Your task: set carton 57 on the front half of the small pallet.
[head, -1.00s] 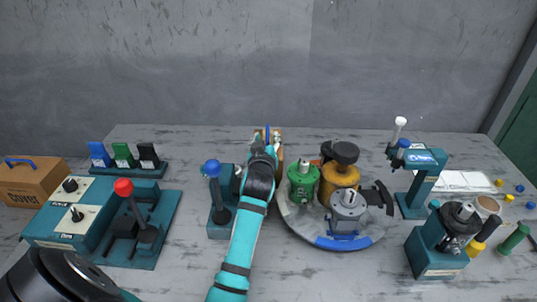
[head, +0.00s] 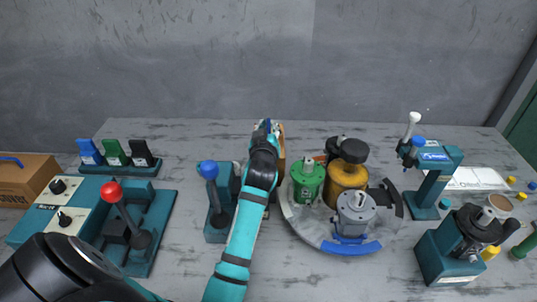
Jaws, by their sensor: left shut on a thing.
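My left gripper (head: 265,128) is at the back of the table, at the far end of my turquoise arm, and mostly hidden by its own wrist. It is shut on a tan-brown, box-like thing (head: 282,140), of which only a strip shows beside the wrist. No number can be read on it, so I cannot tell whether it is carton 57. I cannot make out a small pallet in this view; the arm hides part of the table there. My right gripper is not in view.
A round turntable (head: 300,226) with green, gold and grey motors stands right of the arm. A blue-knobbed lever (head: 208,170) is close on its left. A red-knobbed lever unit (head: 112,192) and a brown box (head: 28,172) are further left. A teal press (head: 432,175) stands right.

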